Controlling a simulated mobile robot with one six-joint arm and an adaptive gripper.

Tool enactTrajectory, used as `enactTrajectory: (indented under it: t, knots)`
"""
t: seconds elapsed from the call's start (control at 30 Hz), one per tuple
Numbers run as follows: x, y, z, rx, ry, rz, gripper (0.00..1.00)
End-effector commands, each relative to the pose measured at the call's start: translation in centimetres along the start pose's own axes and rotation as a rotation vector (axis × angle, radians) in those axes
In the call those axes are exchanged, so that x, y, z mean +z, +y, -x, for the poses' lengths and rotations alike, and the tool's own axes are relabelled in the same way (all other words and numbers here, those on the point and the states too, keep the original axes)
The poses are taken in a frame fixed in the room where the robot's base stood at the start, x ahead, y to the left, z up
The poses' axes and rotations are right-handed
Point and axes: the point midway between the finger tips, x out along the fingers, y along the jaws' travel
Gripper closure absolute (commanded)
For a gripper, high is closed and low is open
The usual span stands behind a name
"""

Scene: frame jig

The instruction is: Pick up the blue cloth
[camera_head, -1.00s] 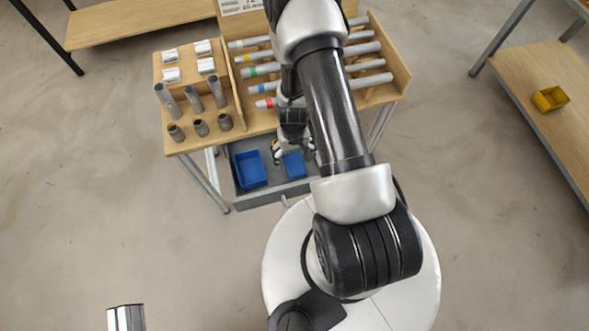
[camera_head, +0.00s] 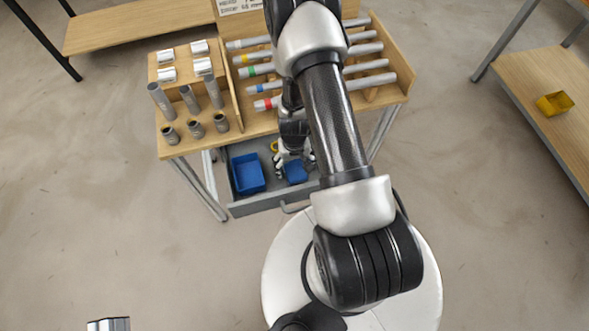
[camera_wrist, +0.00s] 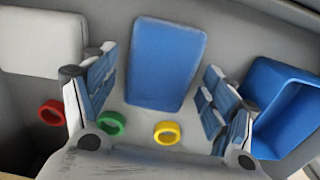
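The blue cloth (camera_wrist: 165,62) is a flat, folded rectangle on the grey drawer floor in the wrist view. In the head view the blue cloth (camera_head: 297,173) shows only in part, below my gripper (camera_head: 294,160). In the wrist view my gripper (camera_wrist: 160,66) is open, with one finger on each side of the cloth and nothing between them held. The fingertips look close above the drawer floor. I cannot tell whether they touch it.
A blue bin (camera_wrist: 290,105) stands right of the cloth in the wrist view. Red (camera_wrist: 51,112), green (camera_wrist: 111,124) and yellow (camera_wrist: 167,132) rings lie nearby, with a white item (camera_wrist: 40,40) at left. The open drawer (camera_head: 270,204) sits under a bench (camera_head: 190,145) holding tubes and fittings.

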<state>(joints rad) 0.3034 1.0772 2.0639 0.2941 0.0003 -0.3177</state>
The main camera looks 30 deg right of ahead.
Motion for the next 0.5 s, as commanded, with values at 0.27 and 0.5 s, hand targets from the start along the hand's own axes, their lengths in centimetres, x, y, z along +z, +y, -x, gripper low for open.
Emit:
enactTrajectory:
  t: [0.27, 0.5]
  knots:
    - [0.01, 0.00, -0.01, 0.000, 0.000, 0.000, 0.45]
    - [0.01, 0.00, -0.02, 0.000, 0.000, 0.000, 0.61]
